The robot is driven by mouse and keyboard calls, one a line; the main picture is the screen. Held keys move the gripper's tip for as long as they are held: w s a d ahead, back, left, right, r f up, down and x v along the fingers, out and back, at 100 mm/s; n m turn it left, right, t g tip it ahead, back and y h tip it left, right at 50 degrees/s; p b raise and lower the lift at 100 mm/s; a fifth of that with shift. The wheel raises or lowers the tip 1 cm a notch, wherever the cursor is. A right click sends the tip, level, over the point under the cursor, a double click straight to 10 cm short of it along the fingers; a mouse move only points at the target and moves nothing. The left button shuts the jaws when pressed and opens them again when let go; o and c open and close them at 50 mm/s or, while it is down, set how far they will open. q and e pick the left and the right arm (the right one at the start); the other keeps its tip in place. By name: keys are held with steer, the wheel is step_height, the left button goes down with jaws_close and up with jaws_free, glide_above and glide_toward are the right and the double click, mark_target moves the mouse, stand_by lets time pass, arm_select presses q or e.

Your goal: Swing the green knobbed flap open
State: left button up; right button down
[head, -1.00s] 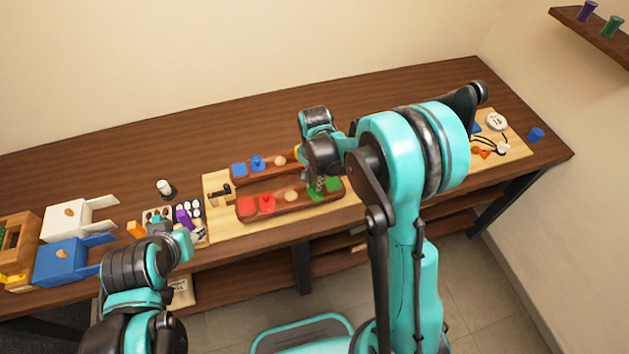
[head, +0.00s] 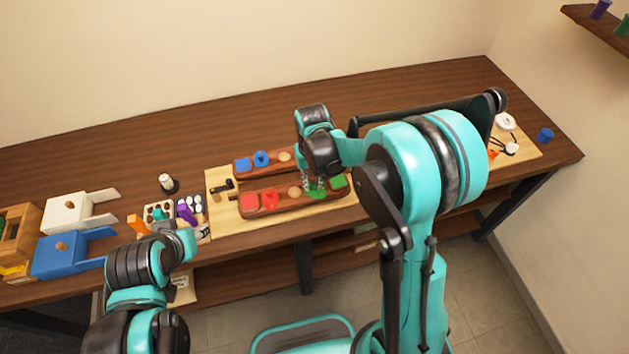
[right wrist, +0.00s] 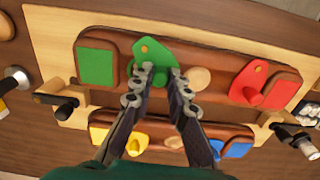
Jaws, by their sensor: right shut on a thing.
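The green knobbed flap (head: 316,195) is on the front wooden block (head: 290,207), next to a green square (head: 338,181). In the right wrist view the flap (right wrist: 153,52) has a yellow dot and reaches past the block's edge, beside the green square (right wrist: 97,66). My right gripper (head: 313,185) comes down on the flap from above. In the right wrist view its fingertips (right wrist: 154,76) are closed at the flap's knob, which they mostly hide. My left gripper (head: 176,238) is low at the left, near the small parts; its fingers do not show clearly.
A red knobbed flap (head: 270,199) and a red square (head: 249,201) share the block. A second block with a blue flap (head: 261,158) lies behind. Blue (head: 68,253) and white (head: 70,213) boxes stand left. The back of the table is clear.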

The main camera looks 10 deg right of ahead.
steer(key=n, duration=0.2)
steer(key=s+n, duration=0.1)
steer(key=n, duration=0.1)
steer(key=a+n+b, duration=0.1)
steer(key=n, duration=0.1)
steer(key=shift+s, duration=0.35)
steer(key=n, duration=0.2)
steer(key=s+n, duration=0.1)
steer(key=shift+n, duration=0.4)
steer(key=shift+s+d+n+b, duration=0.1)
steer(key=shift+s+n+b, duration=0.1)
steer(key=shift+n, duration=0.5)
steer(key=shift+s+n+b, duration=0.1)
steer(key=shift+s+n, duration=0.05)
steer(key=shift+n, duration=0.55)
steer(key=c, duration=1.5)
jaws_free()
steer(key=shift+o, duration=0.2)
